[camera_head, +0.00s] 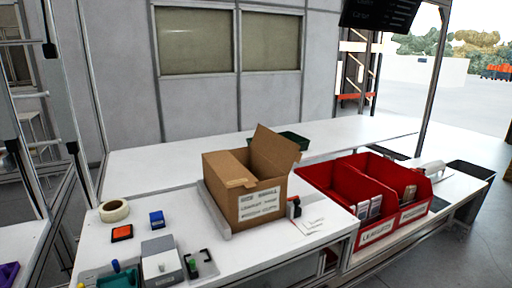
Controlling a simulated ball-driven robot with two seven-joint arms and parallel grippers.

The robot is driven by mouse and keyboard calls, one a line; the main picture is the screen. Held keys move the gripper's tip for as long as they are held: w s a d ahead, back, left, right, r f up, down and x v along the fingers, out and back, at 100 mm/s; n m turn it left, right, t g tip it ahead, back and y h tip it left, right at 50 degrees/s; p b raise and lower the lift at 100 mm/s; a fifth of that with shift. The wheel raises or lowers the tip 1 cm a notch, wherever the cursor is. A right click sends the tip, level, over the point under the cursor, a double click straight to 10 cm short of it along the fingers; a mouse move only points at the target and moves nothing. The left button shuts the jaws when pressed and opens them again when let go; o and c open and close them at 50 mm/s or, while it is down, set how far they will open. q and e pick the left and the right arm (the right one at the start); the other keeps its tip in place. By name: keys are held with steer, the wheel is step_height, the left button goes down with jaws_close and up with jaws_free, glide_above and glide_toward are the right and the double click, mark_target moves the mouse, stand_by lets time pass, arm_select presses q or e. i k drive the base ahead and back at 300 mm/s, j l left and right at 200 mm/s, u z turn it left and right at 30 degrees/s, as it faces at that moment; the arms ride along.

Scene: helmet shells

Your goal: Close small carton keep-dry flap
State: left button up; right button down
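A large flap (274,150) stands up and leans outward at the right back. A smaller flap (229,183) shows at the left front edge of the opening. The print is too small to tell which flap is the keep-dry one. The inside of the carton is mostly hidden. Neither of my grippers is in view.
Two red bins (327,183) with leaflets stand right of the carton. A tape roll (114,211), a blue block (156,219), an orange-black pad (122,233) and a grey box (160,262) lie to its left. A dark green tray (293,140) sits behind. The back bench is mostly clear.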

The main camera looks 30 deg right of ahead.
mark_target(283, 153)
steer(key=z, duration=1.2)
